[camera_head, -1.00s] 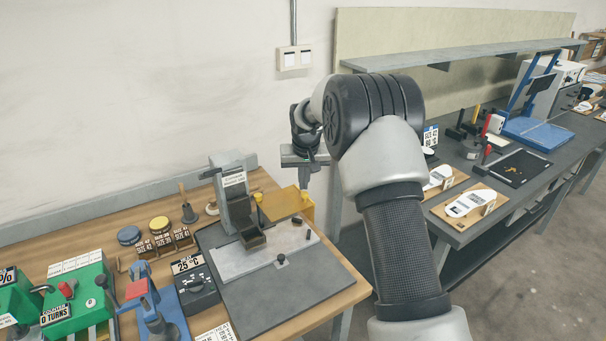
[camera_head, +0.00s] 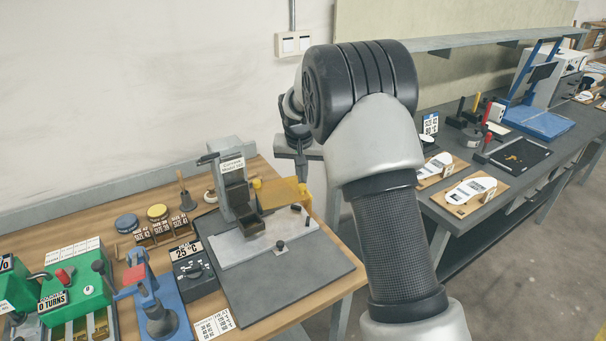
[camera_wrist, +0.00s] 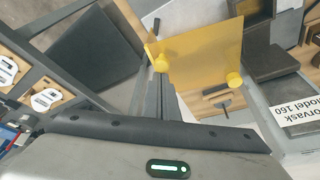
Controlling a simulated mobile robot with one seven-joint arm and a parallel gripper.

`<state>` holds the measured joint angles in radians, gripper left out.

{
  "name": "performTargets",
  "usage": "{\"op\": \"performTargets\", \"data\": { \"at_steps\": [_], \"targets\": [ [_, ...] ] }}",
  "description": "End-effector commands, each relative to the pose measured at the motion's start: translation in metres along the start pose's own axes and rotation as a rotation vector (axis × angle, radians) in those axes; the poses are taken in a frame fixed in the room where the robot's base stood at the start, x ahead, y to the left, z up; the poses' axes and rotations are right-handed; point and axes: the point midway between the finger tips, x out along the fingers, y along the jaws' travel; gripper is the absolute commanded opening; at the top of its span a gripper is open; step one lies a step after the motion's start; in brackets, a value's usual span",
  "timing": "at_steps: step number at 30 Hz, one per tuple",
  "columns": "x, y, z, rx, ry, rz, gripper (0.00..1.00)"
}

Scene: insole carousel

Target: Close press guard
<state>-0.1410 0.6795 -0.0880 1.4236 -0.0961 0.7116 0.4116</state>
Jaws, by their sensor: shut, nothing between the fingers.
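The press (camera_head: 238,200) stands on a grey base plate at the back right of the wooden bench, with a white label on its head. Its guard (camera_head: 284,194) is a yellow see-through panel that sticks out to the right of the press, so it stands open. In the wrist view the guard (camera_wrist: 195,52) shows as a yellow plate with two round yellow knobs. My gripper (camera_head: 303,178) is at the right of the guard, close to its outer edge. In the wrist view its shut fingers (camera_wrist: 157,92) are beside the guard's left edge; I cannot tell whether they touch.
On the bench left of the press are a temperature box (camera_head: 192,270), a blue stand with a red top (camera_head: 160,308) and a green counter machine (camera_head: 75,290). A second bench (camera_head: 520,200) with insole boards is at the right. The base plate's front is clear.

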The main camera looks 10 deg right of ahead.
Motion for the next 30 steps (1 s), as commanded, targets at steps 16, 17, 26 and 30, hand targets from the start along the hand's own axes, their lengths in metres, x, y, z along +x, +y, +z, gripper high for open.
{"op": "performTargets", "data": {
  "at_steps": [16,17,26,30],
  "targets": [
    [-0.023,-0.023,0.064,0.477,0.001,0.177,0.00],
    [-0.024,-0.025,0.067,0.504,0.000,0.187,0.00],
    [-0.034,-0.049,0.092,0.764,0.001,0.282,0.00],
    [-0.038,-0.060,0.101,0.819,0.000,0.301,0.00]
  ]
}}
